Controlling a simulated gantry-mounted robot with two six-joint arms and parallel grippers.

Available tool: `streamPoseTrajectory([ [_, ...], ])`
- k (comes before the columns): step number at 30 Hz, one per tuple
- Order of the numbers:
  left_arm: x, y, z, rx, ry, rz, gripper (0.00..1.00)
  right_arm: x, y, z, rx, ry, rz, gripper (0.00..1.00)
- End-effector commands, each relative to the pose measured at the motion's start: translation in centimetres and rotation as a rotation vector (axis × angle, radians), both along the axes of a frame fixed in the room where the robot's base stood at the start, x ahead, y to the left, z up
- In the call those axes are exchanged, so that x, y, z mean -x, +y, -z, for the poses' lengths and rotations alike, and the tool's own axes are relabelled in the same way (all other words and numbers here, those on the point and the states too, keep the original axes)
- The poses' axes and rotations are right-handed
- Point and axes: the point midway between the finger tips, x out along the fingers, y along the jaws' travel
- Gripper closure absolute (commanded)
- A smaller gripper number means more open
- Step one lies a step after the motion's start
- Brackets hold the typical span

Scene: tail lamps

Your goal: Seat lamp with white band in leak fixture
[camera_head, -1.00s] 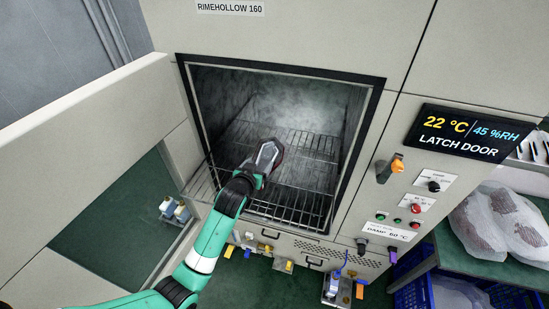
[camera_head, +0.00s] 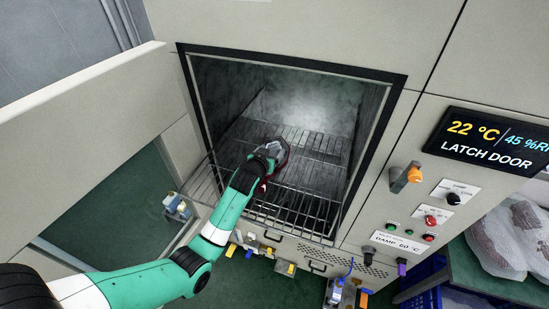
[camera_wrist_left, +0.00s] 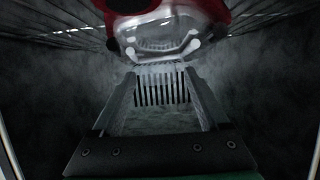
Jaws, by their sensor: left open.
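A red lamp with a clear, pale lens (camera_wrist_left: 165,30) fills the top of the left wrist view. In the head view the lamp (camera_head: 280,151) is on the wire rack inside the open chamber, partly hidden by my gripper. I cannot tell whether it has a white band. My left gripper (camera_head: 271,152) reaches into the chamber at the lamp. In the left wrist view its fingers (camera_wrist_left: 160,75) are apart with nothing between them, and the lamp is beyond the tips. I cannot identify the leak fixture for sure. My right gripper is not in view.
The wire rack (camera_head: 290,205) juts from the chamber opening. The open door (camera_head: 85,100) stands at the left. A grey device with a blue part (camera_head: 341,291) is low at the front. Bagged items (camera_head: 510,235) lie on the right bench. The panel reads "LATCH DOOR" (camera_head: 487,147).

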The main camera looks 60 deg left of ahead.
Motion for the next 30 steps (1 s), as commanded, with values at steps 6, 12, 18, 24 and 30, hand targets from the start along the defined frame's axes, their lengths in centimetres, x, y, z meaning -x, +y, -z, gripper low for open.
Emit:
streamPoseTrajectory([
  [6,0.01,-0.02,-0.07,0.000,0.000,0.000,0.51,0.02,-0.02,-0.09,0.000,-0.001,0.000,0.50],
  [12,0.01,-0.03,-0.07,0.000,0.000,0.000,0.87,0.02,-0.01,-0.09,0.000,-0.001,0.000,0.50],
  [18,0.01,-0.03,-0.07,0.000,0.000,0.000,1.00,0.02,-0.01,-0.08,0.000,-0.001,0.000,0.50],
  [24,0.01,-0.04,-0.06,0.000,0.000,0.000,1.00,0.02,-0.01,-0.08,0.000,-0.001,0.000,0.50],
  [30,0.02,-0.03,-0.06,0.000,0.000,0.000,1.00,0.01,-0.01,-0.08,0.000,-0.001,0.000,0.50],
])
